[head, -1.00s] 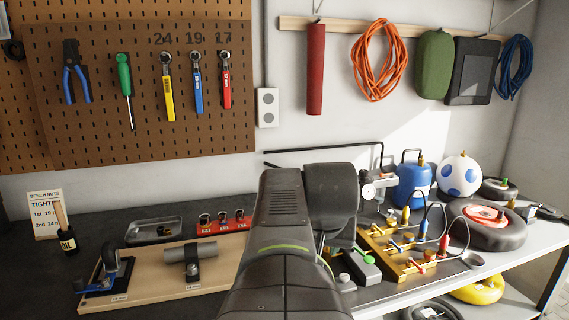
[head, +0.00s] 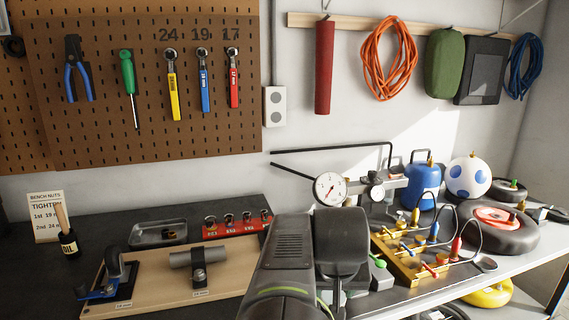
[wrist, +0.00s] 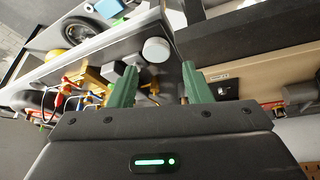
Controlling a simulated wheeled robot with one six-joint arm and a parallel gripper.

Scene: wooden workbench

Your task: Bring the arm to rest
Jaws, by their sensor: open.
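My gripper (wrist: 159,82) shows in the wrist view with its two green fingers apart and nothing between them. In the head view my arm rises from the bottom centre in front of the bench, and its own body hides the gripper. The workbench (head: 75,265) lies beyond and below the arm. In the wrist view a pale round cap (wrist: 157,50) and the brass valve manifold (wrist: 92,82) show beyond the fingers, apart from them.
A wooden board (head: 130,302) with clamped parts lies left of my arm. A red socket rack (head: 237,226), a dial gauge (head: 330,188), a blue tank (head: 421,185) and a wheel (head: 495,232) stand on the bench. Tools hang on the pegboard (head: 140,135).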

